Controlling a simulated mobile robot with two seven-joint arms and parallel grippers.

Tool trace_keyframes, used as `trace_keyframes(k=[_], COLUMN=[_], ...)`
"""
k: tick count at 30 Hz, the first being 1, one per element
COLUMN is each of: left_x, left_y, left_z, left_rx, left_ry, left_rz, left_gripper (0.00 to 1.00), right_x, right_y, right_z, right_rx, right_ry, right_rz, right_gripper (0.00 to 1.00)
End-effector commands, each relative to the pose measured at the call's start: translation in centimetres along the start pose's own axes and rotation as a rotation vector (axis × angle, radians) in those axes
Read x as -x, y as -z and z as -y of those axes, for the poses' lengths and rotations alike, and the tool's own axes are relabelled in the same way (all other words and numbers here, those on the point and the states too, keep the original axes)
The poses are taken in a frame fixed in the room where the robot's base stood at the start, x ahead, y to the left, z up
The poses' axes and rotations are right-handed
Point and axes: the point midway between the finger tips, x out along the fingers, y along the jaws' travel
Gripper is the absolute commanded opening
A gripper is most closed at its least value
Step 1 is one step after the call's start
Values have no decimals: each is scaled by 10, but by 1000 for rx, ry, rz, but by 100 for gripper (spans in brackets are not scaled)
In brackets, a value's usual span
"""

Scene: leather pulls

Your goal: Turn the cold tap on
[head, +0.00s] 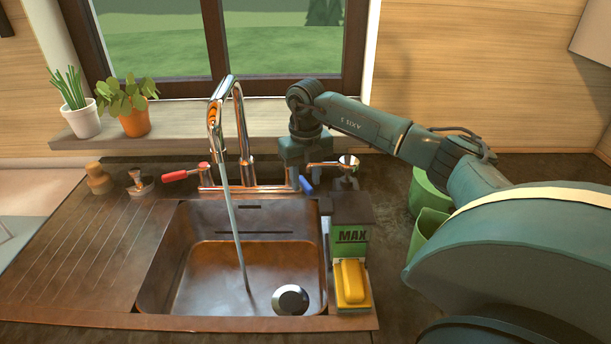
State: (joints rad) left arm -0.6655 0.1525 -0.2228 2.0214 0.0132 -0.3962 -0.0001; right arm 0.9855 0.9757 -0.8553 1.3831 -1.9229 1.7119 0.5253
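The chrome tap (239,120) stands behind the sink, and a thin stream of water (232,225) runs from its spout into the basin. The cold tap's blue handle (306,184) is at the right end of the tap body and points toward the front. The red handle (181,174) is at the left end and points left. My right gripper (304,176) points down over the blue handle, its two fingers apart. The handle shows between and just below the fingertips; I cannot tell whether a finger touches it. My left gripper is out of view.
The sink basin (170,262) holds a round drain piece (290,299). Right of it stand a MAX box (351,236) and a yellow sponge (352,283). Green cups (428,196) sit near my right arm. Potted plants (134,120) stand on the sill.

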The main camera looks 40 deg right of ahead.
Motion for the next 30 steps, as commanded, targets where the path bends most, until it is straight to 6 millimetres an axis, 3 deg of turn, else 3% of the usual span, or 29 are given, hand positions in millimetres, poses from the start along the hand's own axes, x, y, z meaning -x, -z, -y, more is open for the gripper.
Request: trace_keyframes(k=[10, 23, 30], left_x=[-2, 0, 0], left_y=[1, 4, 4], left_z=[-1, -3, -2], left_rx=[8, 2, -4], left_ry=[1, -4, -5], left_rz=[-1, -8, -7], left_gripper=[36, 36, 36], right_x=[-4, -4, -3], right_y=[0, 0, 0], right_z=[0, 0, 0], right_rx=[0, 0, -1], right_ry=[0, 0, 0], right_rz=[0, 0, 0], right_gripper=[37, 1, 0])
